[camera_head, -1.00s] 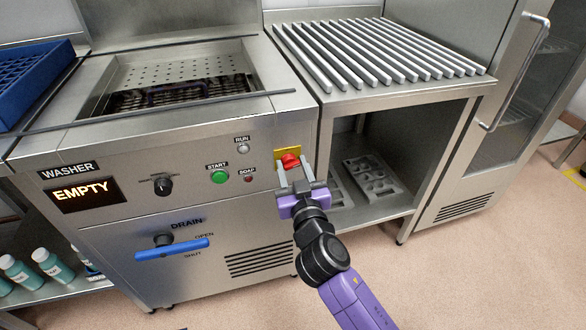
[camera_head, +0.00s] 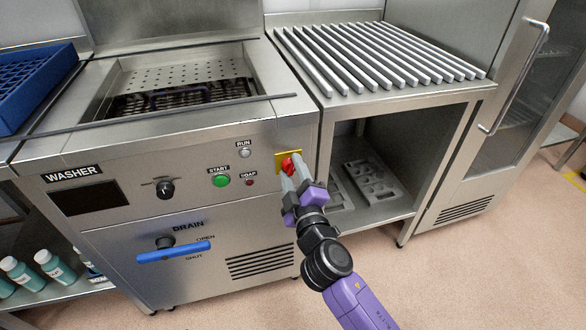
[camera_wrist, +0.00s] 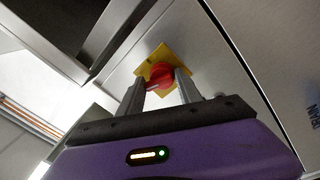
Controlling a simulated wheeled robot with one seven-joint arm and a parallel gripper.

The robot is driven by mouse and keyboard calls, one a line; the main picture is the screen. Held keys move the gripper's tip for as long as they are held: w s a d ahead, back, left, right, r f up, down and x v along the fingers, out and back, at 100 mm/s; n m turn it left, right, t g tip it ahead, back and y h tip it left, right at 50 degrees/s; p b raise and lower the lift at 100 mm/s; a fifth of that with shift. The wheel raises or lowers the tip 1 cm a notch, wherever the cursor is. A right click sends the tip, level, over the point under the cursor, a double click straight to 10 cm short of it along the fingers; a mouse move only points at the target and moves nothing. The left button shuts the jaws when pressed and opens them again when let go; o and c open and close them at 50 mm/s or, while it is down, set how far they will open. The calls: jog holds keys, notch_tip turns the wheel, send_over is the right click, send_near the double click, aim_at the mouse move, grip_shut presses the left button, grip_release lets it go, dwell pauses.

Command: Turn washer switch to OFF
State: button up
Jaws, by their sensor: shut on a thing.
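The washer (camera_head: 120,230) fills the left of the head view, and its display (camera_head: 90,198) is dark. Its red rotary switch (camera_head: 288,165) sits on a yellow plate (camera_head: 281,157) at the right end of the front panel. My gripper (camera_head: 293,173) is at the switch, its two fingers shut on the red knob, which looks tilted in the head view. In the wrist view the red knob (camera_wrist: 158,75) shows between the fingertips, in front of the yellow plate (camera_wrist: 170,57). The switch's position markings cannot be read.
A green START button (camera_head: 221,180), a RUN lamp (camera_head: 245,153) and a black knob (camera_head: 164,189) are left of the switch. A blue drain handle (camera_head: 173,253) is below. A slatted rack table (camera_head: 400,97) stands to the right. Floor is clear in front of it.

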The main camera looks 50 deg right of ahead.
jog(key=shift+w+a+f+n+y+p, duration=0.1)
jog(key=shift+f+n+p, duration=0.05)
jog(key=shift+n, duration=0.6)
jog(key=shift+s+a+f+n+y+p, duration=0.1)
jog(key=shift+a+f+n+p, duration=0.1)
jog(key=shift+n, duration=0.5)
jog(key=shift+w+a+f+n+y+p, duration=0.1)
jog(key=shift+f+n+p, duration=0.05)
jog(key=shift+n, duration=0.6)
jog(key=shift+d+f, duration=0.1)
jog(key=o, duration=1.2)
jog(key=shift+d+r, duration=0.2)
jog(key=shift+r, duration=0.1)
jog(key=b+v, duration=0.1)
jog(key=v, duration=0.7)
jog(key=shift+f+b, duration=0.1)
jog(key=shift+b, duration=0.25)
